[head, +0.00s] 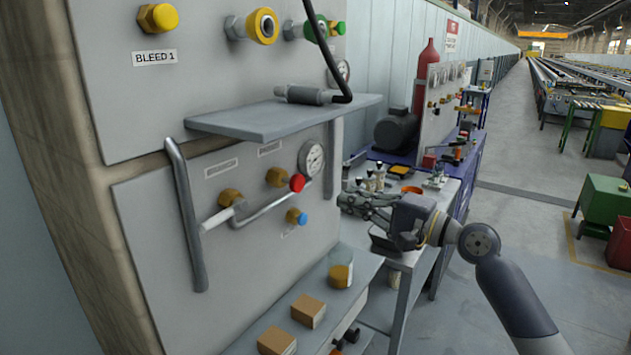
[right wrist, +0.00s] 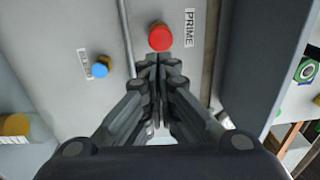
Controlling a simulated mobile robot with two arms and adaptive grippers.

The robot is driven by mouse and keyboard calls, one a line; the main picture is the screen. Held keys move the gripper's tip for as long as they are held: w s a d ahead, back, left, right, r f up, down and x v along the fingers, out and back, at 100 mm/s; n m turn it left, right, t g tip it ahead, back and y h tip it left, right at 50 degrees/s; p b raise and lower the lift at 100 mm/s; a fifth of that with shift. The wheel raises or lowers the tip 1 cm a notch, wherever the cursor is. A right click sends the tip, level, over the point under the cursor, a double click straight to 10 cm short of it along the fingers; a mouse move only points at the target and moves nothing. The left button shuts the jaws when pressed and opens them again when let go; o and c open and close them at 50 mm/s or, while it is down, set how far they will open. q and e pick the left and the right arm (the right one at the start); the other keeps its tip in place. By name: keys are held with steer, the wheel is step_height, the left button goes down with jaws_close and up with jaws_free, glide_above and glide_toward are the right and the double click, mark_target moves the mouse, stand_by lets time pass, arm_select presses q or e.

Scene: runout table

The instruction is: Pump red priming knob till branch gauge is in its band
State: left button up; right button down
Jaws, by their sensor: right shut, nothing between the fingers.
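The red priming knob (head: 297,183) sticks out of the grey lower panel, just below a round white gauge (head: 312,158). The gauge's needle and band are too small to read. In the right wrist view the red knob (right wrist: 160,37) sits beside a PRIME label, just beyond my fingertips. My right gripper (head: 345,203) is shut and empty, to the right of the knob in the head view. In the right wrist view its closed fingers (right wrist: 158,62) point at the knob; I cannot tell whether they touch it. My left gripper is not in view.
A blue knob (head: 296,216) is below the red one. A grey shelf (head: 270,118) with a black hose juts out above. A vertical handle (head: 186,215) stands at left. A lower ledge holds brown boxes (head: 308,311) and a jar (head: 340,272).

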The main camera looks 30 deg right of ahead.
mark_target(304, 182)
steer(key=p+x, duration=0.4)
steer(key=x, duration=0.4)
steer(key=shift+w+a+r, duration=0.1)
steer(key=shift+w+r, duration=0.05)
steer(key=shift+w+a, duration=0.2)
steer(key=shift+w, duration=0.2)
steer(key=shift+p+x, duration=0.35)
steer(key=shift+x, duration=0.65)
steer(key=shift+w+a, duration=0.15)
steer(key=shift+w, duration=0.25)
